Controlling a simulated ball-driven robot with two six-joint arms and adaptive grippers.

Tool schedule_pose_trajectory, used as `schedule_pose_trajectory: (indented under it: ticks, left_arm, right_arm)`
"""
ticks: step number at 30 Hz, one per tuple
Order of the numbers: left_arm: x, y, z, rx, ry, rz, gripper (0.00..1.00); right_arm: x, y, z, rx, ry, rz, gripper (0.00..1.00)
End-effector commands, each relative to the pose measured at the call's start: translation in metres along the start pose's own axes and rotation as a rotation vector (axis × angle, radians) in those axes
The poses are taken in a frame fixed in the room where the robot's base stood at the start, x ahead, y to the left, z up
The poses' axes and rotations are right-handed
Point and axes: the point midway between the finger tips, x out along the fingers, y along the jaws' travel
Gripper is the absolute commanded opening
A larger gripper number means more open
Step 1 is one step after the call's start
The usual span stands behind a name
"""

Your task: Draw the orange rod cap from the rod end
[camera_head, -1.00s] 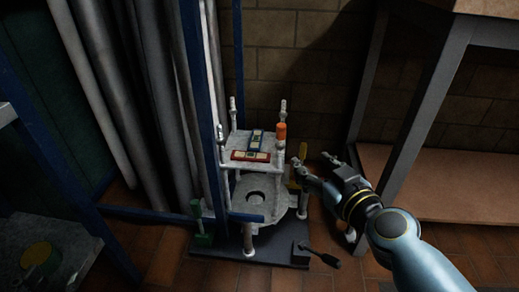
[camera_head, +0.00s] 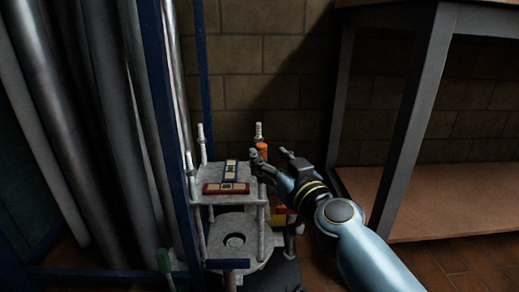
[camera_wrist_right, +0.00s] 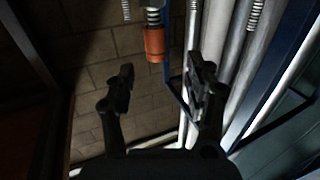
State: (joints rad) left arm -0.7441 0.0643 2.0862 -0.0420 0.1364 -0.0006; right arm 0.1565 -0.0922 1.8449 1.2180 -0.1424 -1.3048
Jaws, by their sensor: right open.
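The orange rod cap (camera_head: 262,150) sits on an upright rod at the back right corner of the flange stand's upper plate (camera_head: 213,172). In the right wrist view the cap (camera_wrist_right: 154,44) shows beyond the fingertips, between their lines, with a threaded rod end (camera_wrist_right: 152,15) joined to it. My right gripper (camera_head: 271,158) is open and empty, just right of the cap; its fingers (camera_wrist_right: 160,76) are spread in the wrist view. One fingertip partly overlaps the cap's lower part in the head view; I cannot tell whether they touch. My left gripper is not in view.
Red (camera_head: 226,188) and blue framed pieces lie on the upper plate. A lower plate with a round hole (camera_head: 235,241) is beneath. A blue post (camera_head: 160,120) and grey pipes stand left. A grey-legged table (camera_head: 405,120) with a brown shelf stands right.

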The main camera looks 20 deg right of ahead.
Motion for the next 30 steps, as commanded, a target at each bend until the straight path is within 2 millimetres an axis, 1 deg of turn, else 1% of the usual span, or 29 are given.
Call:
schedule_pose_trajectory:
  ticks: [3,5,8,12,16,19,25,30]
  left_arm:
    - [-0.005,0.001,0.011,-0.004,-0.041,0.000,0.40]
    - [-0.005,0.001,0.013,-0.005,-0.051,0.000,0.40]
    - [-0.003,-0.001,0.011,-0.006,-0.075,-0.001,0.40]
    - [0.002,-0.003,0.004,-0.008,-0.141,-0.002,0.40]
    - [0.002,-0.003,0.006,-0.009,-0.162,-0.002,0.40]
    - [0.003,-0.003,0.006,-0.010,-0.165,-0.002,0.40]
    - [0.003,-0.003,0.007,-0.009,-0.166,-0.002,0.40]
    - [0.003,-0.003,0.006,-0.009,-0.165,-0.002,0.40]
  right_arm:
    - [0.008,0.000,0.000,0.000,0.000,0.000,0.53]
    - [0.010,0.000,0.000,0.000,0.000,0.000,0.53]
    - [0.018,0.001,-0.003,0.000,0.001,-0.001,0.53]
    - [0.040,0.005,-0.009,-0.001,0.004,-0.001,0.53]
    - [0.056,0.005,-0.005,0.000,0.000,0.000,0.53]
    - [0.061,0.005,-0.004,0.000,-0.002,0.000,0.53]
    - [0.061,0.005,-0.003,0.000,-0.002,0.000,0.53]
    - [0.061,0.005,-0.004,0.000,-0.002,0.000,0.31]
